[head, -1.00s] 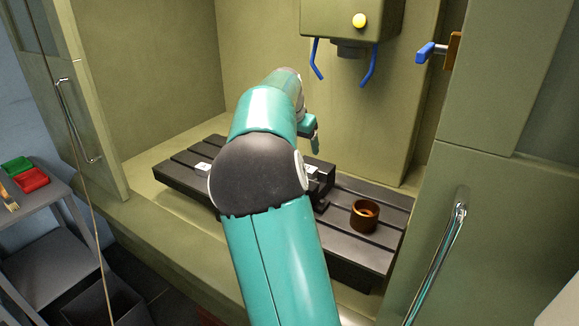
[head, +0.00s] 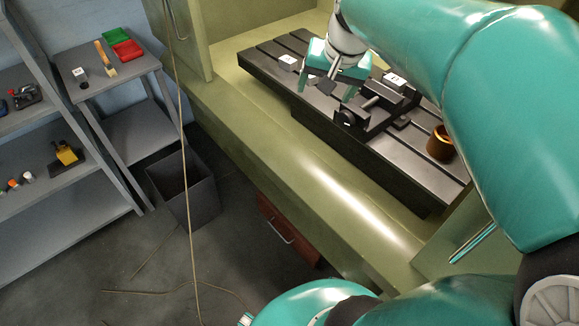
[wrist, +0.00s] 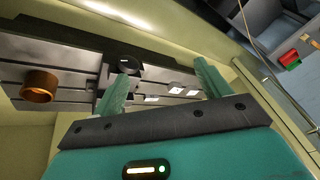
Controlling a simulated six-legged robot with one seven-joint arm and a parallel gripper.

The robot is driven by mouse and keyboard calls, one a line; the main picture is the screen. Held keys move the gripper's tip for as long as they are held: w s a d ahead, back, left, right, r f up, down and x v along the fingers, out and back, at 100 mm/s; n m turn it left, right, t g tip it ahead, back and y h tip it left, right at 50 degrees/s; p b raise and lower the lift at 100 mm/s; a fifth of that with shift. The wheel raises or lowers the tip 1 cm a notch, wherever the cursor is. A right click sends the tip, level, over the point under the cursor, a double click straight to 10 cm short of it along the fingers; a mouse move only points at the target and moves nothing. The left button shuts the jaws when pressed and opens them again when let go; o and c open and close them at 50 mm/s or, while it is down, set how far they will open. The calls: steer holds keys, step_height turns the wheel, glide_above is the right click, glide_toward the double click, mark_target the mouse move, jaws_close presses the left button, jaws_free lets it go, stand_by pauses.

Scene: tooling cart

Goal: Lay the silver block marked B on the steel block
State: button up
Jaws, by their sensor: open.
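My gripper (head: 326,88) is open and empty above the slotted machine table, left of the vise; its fingers also show in the wrist view (wrist: 165,66). A small pale block (head: 288,60) lies on the table's left end. Two pale-topped blocks (wrist: 175,90) (wrist: 194,92) show between my fingers in the wrist view. Another pale-topped piece (head: 395,79) sits at the vise. A small pale cube with a dark mark (head: 80,73) stands on the side cart. I cannot read any letter, so I cannot tell which is block B or which is the steel block.
The dark vise (head: 375,105) stands on the slotted table (head: 300,100), with a brown ring (head: 440,143) to its right. The cart (head: 105,80) holds a brush, a green tray (head: 116,36) and a red tray (head: 128,49). A grey bin (head: 185,190) stands on the floor.

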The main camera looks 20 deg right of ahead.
steer(key=s+a+f+n, duration=0.2)
steer(key=s+a+n, duration=0.1)
steer(key=s+a, duration=0.3)
steer(key=s+a+f+n+t, duration=0.1)
steer(key=s+a+f+n, duration=0.2)
steer(key=s+a, duration=0.4)
steer(key=shift+a+n, duration=0.3)
steer(key=shift+a, duration=0.1)
steer(key=shift+d, duration=0.1)
stand_by(0.6)
